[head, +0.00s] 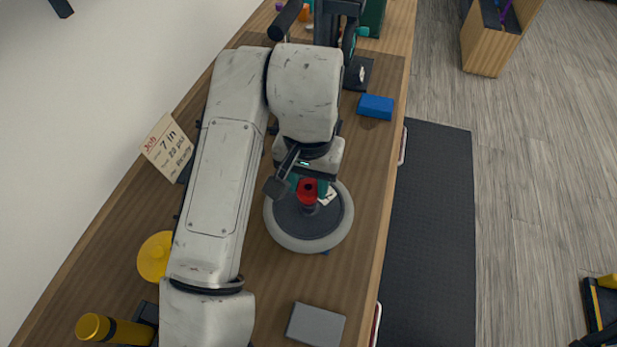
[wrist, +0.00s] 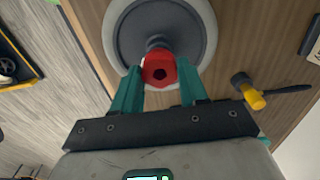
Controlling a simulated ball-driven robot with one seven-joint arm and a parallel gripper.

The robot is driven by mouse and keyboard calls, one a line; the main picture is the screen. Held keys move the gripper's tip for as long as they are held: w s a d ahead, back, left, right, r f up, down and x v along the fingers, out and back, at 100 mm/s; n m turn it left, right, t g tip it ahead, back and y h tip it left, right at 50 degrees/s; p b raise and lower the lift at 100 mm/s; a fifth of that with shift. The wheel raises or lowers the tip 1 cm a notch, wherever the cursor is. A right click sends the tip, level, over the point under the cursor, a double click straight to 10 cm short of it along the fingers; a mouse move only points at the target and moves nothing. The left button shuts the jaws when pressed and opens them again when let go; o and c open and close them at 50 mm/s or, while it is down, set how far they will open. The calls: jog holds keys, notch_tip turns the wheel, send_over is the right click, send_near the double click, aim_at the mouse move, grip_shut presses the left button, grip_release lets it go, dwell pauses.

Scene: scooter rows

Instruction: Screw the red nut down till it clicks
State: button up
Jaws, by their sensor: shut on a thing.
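The red nut (head: 308,187) sits over the middle of a wheel with a light grey tyre (head: 345,222) and a dark hub, lying flat on the wooden bench. In the wrist view the red nut (wrist: 158,72) has a dark hole in its face and sits on a dark threaded post at the hub of the wheel (wrist: 207,30). My gripper (wrist: 158,76) has its two teal fingers on either side of the nut and is shut on it. In the head view my arm hides part of the bench, and the far finger contact is hard to see.
A blue block (head: 376,106) lies behind the wheel and a grey box (head: 315,325) in front. A yellow disc (head: 155,257) and yellow cylinder (head: 112,329) are at left. A job card (head: 168,148) stands by the wall. A yellow-handled tool (wrist: 255,98) lies near the wheel.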

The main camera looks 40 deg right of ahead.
jog(key=shift+f+b, duration=0.45)
jog(key=shift+f, duration=0.2)
jog(key=o, duration=1.1)
jog(key=shift+r, duration=0.15)
notch_tip(320, 180, up, 11)
jog(key=shift+f, duration=0.2)
jog(key=shift+s+f, duration=0.1)
